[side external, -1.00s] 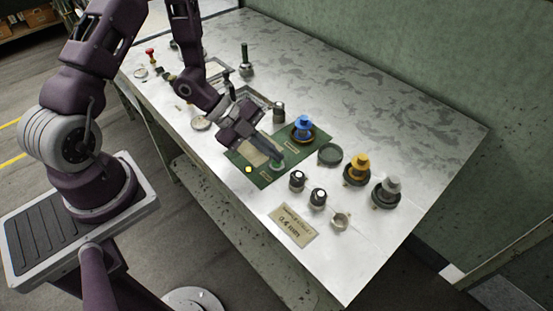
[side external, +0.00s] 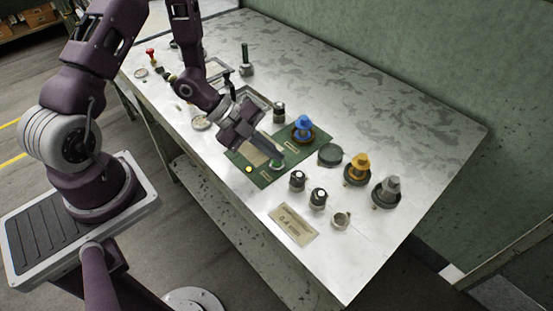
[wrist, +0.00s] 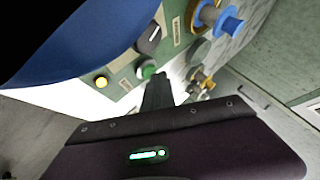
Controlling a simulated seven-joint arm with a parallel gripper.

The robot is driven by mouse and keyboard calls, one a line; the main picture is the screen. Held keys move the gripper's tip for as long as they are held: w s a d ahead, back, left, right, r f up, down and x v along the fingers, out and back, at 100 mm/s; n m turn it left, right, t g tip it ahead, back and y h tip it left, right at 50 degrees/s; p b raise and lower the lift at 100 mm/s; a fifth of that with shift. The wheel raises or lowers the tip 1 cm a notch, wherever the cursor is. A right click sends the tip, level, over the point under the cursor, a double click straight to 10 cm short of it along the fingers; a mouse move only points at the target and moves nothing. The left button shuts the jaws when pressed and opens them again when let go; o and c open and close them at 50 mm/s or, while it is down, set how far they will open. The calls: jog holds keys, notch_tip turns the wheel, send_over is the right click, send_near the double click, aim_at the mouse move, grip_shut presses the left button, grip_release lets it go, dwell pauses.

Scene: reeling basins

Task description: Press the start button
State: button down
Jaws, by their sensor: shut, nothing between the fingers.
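The green start button (side external: 276,165) sits in a pale ring at the near right of the green panel (side external: 262,180). It also shows in the wrist view (wrist: 148,70), just beyond my fingertips. My gripper (side external: 277,157) is shut and empty, pointing down at the button from above. My fingers cover part of the button in the side view. In the wrist view my shut fingers (wrist: 157,84) end right beside the button. I cannot tell whether they touch it.
A yellow lamp (side external: 249,169) is on the panel's left. A blue spool (side external: 302,129) stands behind the button, with yellow (side external: 357,168) and grey (side external: 387,191) ones to the right. Two dark knobs (side external: 297,180) and a label plate (side external: 293,224) lie nearer. The table's right end is clear.

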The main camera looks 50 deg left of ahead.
aim_at(273, 161)
jog(key=shift+s+r, duration=0.1)
jog(key=shift+r, duration=0.45)
jog(key=shift+r, duration=2.55)
jog(key=w+a+r+n+t+y, duration=0.2)
jog(key=a+r+n+y, duration=0.45)
jog(key=r, duration=0.25)
jog(key=s+a+r+n+y, duration=0.3)
jog(key=s+r+n+y, duration=0.1)
jog(key=s+r+n, duration=0.35)
jog(key=s+d+r+n+g+h, duration=0.1)
jog(key=s+d+r+n+h, duration=0.2)
jog(key=s, duration=1)
jog(key=d+r+n, duration=0.1)
jog(key=d+n, duration=0.2)
jog(key=d, duration=0.1)
jog(key=shift+s+d+g, duration=0.3)
jog(key=shift+s+g, duration=0.05)
jog(key=shift+g, duration=0.05)
